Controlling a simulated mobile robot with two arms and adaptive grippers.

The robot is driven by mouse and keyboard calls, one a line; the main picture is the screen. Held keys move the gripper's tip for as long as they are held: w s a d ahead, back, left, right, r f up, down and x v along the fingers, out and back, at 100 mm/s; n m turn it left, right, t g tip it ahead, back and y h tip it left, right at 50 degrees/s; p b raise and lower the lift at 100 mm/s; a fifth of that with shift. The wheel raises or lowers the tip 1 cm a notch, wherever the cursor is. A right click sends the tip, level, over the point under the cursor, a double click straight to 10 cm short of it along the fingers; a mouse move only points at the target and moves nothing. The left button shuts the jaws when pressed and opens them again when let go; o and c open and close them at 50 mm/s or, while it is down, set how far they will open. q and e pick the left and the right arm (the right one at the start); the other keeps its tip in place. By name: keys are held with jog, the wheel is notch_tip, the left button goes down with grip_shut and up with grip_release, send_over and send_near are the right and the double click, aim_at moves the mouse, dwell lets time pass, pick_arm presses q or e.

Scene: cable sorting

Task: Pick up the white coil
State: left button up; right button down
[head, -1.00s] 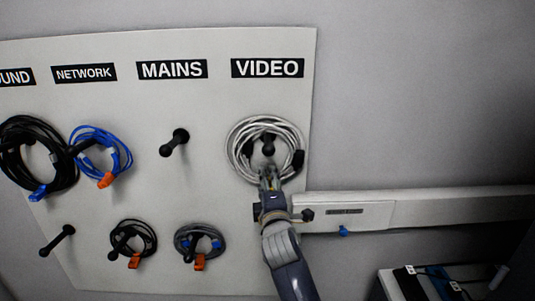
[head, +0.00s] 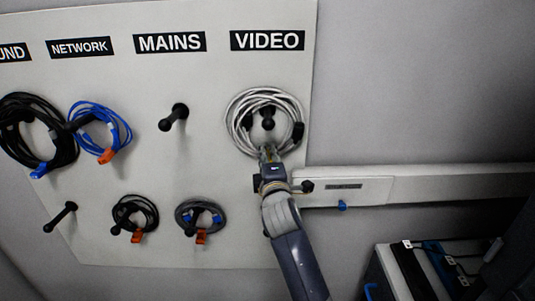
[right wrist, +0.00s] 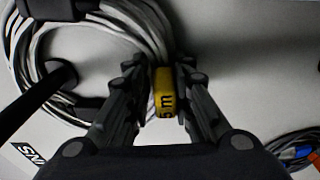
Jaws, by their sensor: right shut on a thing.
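The white coil (head: 237,124) hangs around a black peg (head: 264,119) under the VIDEO label, with black parts at its sides. My right gripper (head: 268,153) is at the coil's bottom edge. In the right wrist view the white strands (right wrist: 150,28) run down between the fingers. There my right gripper (right wrist: 163,92) is shut on the coil at a yellow tag (right wrist: 165,92) with dark print. The peg (right wrist: 45,92) stands to the left of the fingers there. My left gripper is not in view.
Blue (head: 76,130) and black (head: 20,160) coils hang at the left, and two smaller coils (head: 152,212) (head: 184,217) on the lower row. The MAINS peg (head: 173,117) is bare. White trunking (head: 440,183) runs along the wall at right.

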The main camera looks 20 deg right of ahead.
jog(key=r, duration=0.1)
jog(key=r+b, duration=0.1)
jog(key=r, duration=0.1)
jog(key=shift+s+a, duration=0.1)
jog(key=shift+s, duration=0.25)
jog(key=s+a+r+b, duration=0.1)
jog(key=s+a+b, duration=0.1)
jog(key=s, duration=1.3)
jog(key=shift+a+r+b, duration=0.25)
jog(key=shift+a+b, duration=0.1)
jog(key=shift+b, duration=0.15)
jog(key=shift+w, duration=0.1)
